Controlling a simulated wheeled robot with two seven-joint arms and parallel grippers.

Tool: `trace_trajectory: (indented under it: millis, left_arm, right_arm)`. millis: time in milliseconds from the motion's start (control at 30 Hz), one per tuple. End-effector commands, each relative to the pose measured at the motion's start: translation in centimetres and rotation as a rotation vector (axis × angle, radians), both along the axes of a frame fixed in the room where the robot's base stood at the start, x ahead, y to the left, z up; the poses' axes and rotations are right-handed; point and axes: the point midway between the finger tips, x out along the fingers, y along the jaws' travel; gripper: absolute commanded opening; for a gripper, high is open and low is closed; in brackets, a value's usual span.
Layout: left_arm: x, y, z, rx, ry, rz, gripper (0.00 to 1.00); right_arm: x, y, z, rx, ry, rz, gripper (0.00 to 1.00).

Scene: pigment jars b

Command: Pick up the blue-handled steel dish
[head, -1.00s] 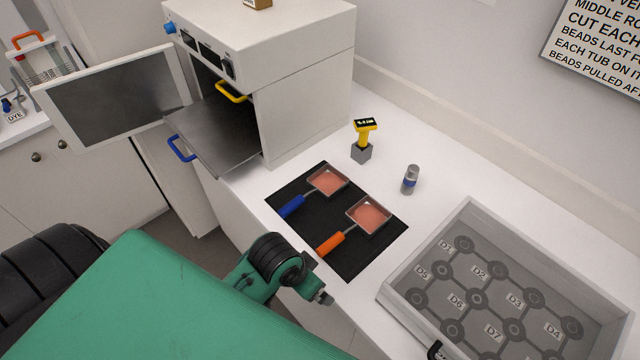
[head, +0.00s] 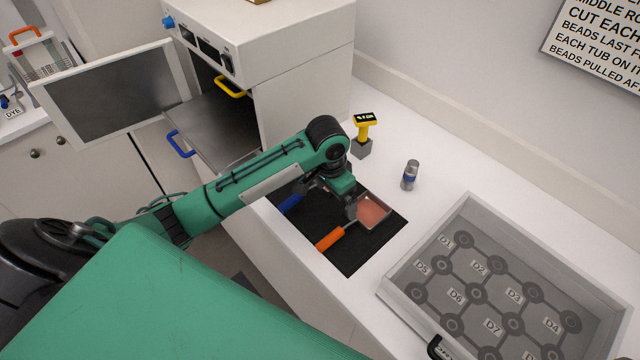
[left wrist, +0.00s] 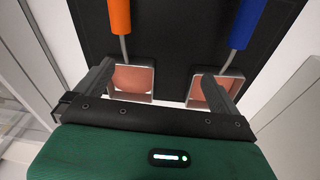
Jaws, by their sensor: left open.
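The blue-handled steel dish lies on a black mat (head: 350,262). In the head view its blue handle (head: 291,203) shows, while my left arm hides most of its pan. In the left wrist view its handle (left wrist: 246,24) and square pan (left wrist: 226,82) with pinkish contents are at the right. My left gripper (head: 350,205) is open and empty above the mat. In the left wrist view its fingers (left wrist: 157,82) overlap the two pans in the picture, one finger in front of each. My right gripper is not in view.
An orange-handled dish (head: 374,211) lies beside it on the mat. A yellow-topped stamp (head: 363,135) and a small grey jar (head: 410,175) stand behind. An open oven (head: 290,60) is at the back left. A grey tray with marked places (head: 480,215) is at the right.

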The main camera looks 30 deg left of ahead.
Motion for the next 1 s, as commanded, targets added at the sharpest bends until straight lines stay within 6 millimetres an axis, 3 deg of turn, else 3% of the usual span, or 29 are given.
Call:
trace_trajectory:
  millis: [33,200,400,500,667,1000]
  left_arm:
    - [1.5,1.3,1.2,0.021,0.007,0.015,1.00]
    - [4.8,4.7,4.7,0.060,0.048,0.075,1.00]
    - [6.8,7.6,7.8,0.081,0.079,0.136,1.00]
    - [7.1,8.1,8.4,0.084,0.087,0.150,1.00]
    - [7.1,8.3,6.9,0.085,0.093,0.154,1.00]
    - [7.1,8.2,0.9,0.084,0.089,0.153,1.00]
  right_arm:
    - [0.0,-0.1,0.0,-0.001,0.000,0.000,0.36]
    - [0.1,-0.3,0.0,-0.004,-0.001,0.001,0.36]
    - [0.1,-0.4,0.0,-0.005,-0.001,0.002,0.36]
    - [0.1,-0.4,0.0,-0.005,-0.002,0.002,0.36]
    - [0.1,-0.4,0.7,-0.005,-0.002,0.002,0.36]
    - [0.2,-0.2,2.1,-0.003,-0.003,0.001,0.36]
